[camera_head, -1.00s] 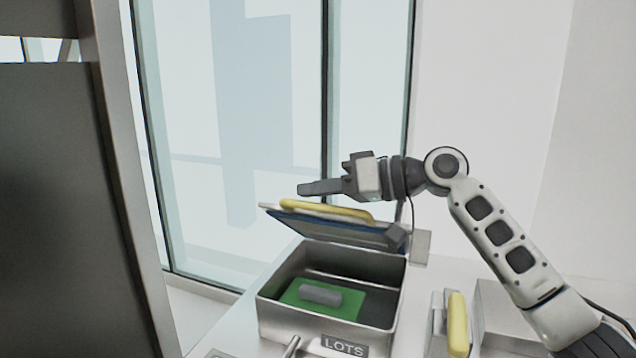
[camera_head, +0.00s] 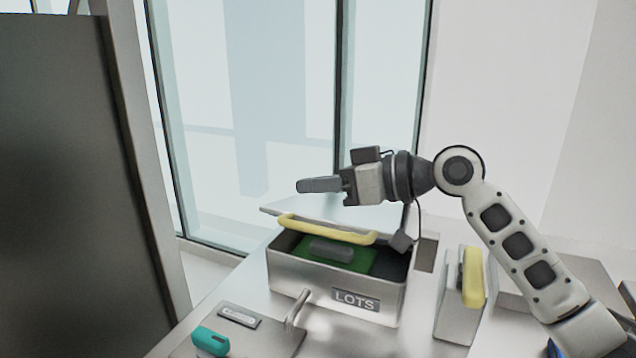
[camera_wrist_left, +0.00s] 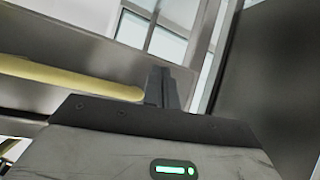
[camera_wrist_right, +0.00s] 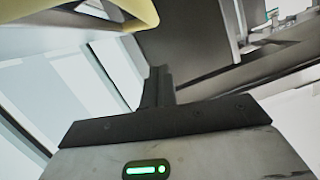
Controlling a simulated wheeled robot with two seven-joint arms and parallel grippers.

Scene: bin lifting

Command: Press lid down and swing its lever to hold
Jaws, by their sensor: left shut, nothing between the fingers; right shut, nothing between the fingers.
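A metal bin (camera_head: 300,284) labelled LOTS stands on the counter. Its lid (camera_head: 372,216), with a yellow handle (camera_head: 325,230), is tilted over the back, and the inside is partly visible. A grey block (camera_head: 332,250) lies on a green pad (camera_head: 362,262) inside. A silver lever (camera_head: 297,309) stands up in front of the bin. My right gripper (camera_head: 304,185) is shut and empty, above the lid and apart from it. In the left wrist view my left gripper (camera_wrist_left: 162,88) is shut beside a yellow bar (camera_wrist_left: 70,78); the head view does not show it.
A second yellow handle (camera_head: 473,278) sits on a metal block right of the bin. A teal object (camera_head: 210,341) lies on the plate at front left. A dark panel (camera_head: 75,200) rises at the left. Windows stand behind.

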